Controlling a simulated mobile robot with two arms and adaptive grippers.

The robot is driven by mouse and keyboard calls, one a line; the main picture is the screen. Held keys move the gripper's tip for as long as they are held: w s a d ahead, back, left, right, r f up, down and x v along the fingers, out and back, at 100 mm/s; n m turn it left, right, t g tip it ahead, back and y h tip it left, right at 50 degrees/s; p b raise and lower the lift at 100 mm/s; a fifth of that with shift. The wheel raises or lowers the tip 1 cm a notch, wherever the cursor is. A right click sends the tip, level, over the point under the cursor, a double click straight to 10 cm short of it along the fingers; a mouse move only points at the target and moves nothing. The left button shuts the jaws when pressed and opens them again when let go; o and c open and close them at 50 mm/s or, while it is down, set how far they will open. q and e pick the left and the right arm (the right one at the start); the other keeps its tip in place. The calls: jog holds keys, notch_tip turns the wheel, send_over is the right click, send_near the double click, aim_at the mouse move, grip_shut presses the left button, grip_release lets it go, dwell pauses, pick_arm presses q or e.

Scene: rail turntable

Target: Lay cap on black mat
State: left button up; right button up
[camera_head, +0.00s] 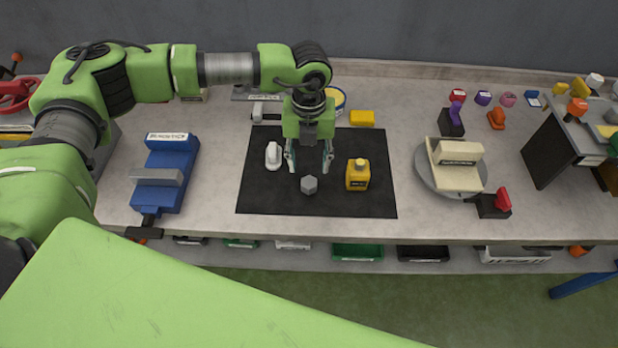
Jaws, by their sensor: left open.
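The black mat (265,198) lies flat on the workbench in the middle of the view. A small grey hexagonal piece (309,184), which looks like the cap, is on the mat near its middle. My left gripper (309,167) points down over the mat with its fingers apart and nothing seen between them. The grey piece shows just in front of and below the fingertips, apart from them as far as I can tell. My right gripper is not in view.
A white object (273,156) and a yellow bottle (357,174) stand on the mat, on either side of the gripper. A blue vise (165,175) is to the left and a round turntable (421,172) with a cream block to the right. A yellow block (362,118) sits behind the mat.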

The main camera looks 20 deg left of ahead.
pick_arm(q)
notch_tip(320, 180, up, 4)
jog(key=shift+r+b, duration=0.2)
jog(key=shift+b, duration=0.35)
